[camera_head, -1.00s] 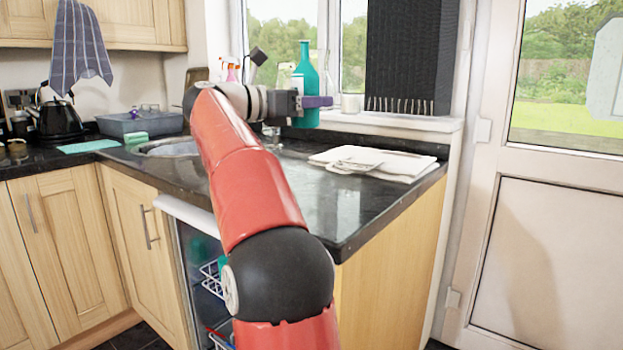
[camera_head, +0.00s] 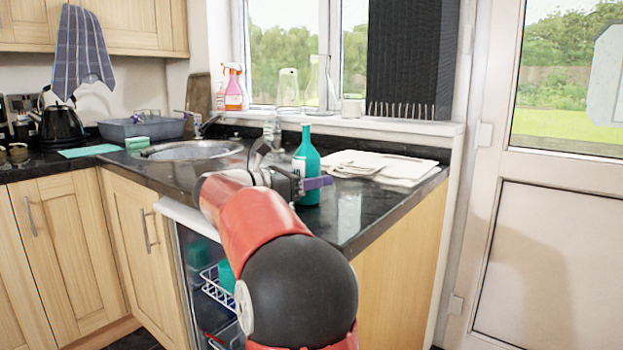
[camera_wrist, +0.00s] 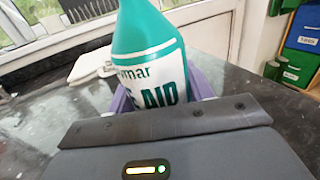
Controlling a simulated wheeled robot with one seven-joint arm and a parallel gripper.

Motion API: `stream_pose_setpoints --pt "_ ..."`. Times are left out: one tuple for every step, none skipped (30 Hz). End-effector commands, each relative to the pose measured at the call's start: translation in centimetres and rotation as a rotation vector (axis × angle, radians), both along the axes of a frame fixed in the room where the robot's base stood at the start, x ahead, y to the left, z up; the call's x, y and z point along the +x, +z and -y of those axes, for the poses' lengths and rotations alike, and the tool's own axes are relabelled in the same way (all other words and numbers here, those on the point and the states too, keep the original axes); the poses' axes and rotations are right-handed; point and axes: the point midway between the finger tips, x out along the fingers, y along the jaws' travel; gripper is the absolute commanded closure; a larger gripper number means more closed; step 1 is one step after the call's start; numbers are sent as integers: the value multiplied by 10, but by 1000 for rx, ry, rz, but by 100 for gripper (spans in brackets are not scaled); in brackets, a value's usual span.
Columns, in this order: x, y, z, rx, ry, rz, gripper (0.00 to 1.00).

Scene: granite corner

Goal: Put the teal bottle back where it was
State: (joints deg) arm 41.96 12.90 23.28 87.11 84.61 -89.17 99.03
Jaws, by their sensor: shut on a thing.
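The teal bottle (camera_head: 306,165) with a white label is upright over the black worktop, right of the sink in the head view. My gripper (camera_head: 316,183) is shut on its lower part, with a purple finger showing across it. In the wrist view the bottle (camera_wrist: 152,65) stands between the purple fingers (camera_wrist: 165,97), its neck cut off by the top edge. I cannot tell whether the bottle's base touches the worktop, as its lower end is partly hidden by the gripper.
White folded cloths or papers (camera_head: 385,165) lie on the worktop (camera_head: 350,205) right of the bottle. The sink (camera_head: 190,150) is to the left. The worktop's front right is clear.

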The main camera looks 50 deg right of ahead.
Motion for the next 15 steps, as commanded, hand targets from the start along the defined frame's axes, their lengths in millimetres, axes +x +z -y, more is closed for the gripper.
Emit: stream_pose_setpoints --pt "0 1 0 -1 0 1 80" --pt "0 1 0 -1 0 1 80" --pt "0 1 0 -1 0 1 80" --pt "0 1 0 -1 0 1 80" --pt "0 1 0 -1 0 1 80" --pt "0 0 0 -1 0 1 80" --pt "0 -1 0 -1 0 1 80" --pt "0 -2 0 -1 0 1 80" --pt "0 -3 0 -1 0 1 80" --pt "0 -2 0 0 0 0 45" --pt "0 -2 0 0 0 0 41" --pt "0 -2 0 0 0 0 35" --pt "0 -2 0 0 0 0 31" --pt "0 -2 0 0 0 0 28" --pt "0 -2 0 0 0 -1 27"
